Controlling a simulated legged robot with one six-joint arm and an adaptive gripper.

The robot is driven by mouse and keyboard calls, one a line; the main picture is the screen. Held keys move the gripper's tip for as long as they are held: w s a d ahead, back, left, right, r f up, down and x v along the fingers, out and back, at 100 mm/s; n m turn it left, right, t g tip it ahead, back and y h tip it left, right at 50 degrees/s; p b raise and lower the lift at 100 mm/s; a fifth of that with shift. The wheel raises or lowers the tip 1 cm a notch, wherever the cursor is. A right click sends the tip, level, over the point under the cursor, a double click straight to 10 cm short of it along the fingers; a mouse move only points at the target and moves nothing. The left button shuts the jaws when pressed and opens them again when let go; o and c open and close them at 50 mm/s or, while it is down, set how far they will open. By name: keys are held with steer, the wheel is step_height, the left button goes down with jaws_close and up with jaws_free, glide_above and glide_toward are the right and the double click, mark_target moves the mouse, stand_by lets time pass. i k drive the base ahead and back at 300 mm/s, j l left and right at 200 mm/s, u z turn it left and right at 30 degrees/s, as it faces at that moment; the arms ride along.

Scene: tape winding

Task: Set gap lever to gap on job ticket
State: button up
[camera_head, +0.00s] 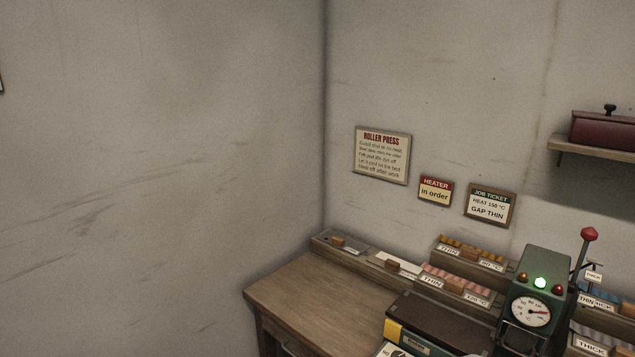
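The job ticket (490,206) hangs on the wall and reads "HEAT 150 °C, GAP THIN". The green machine (541,272) stands on the bench at the lower right, with a lit green lamp (540,283) and a round dial (530,312). A lever with a red knob (589,234) rises at its right side. Small labels stand by the lever; one (594,276) is too small to read surely, and another below seems to read "THIN" and "THICK". I cannot tell which label the lever points to. My gripper is not in view.
A wooden bench (300,290) fills the lower middle, its left end bare. Racks labelled "THIN" and "THICK" line its back and right. Wall signs read "ROLLER PRESS" (382,156) and "HEATER in order" (435,191). A shelf (590,150) holds a red box.

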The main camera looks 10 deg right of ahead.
mark_target(589, 234)
steer(key=z, duration=1.65)
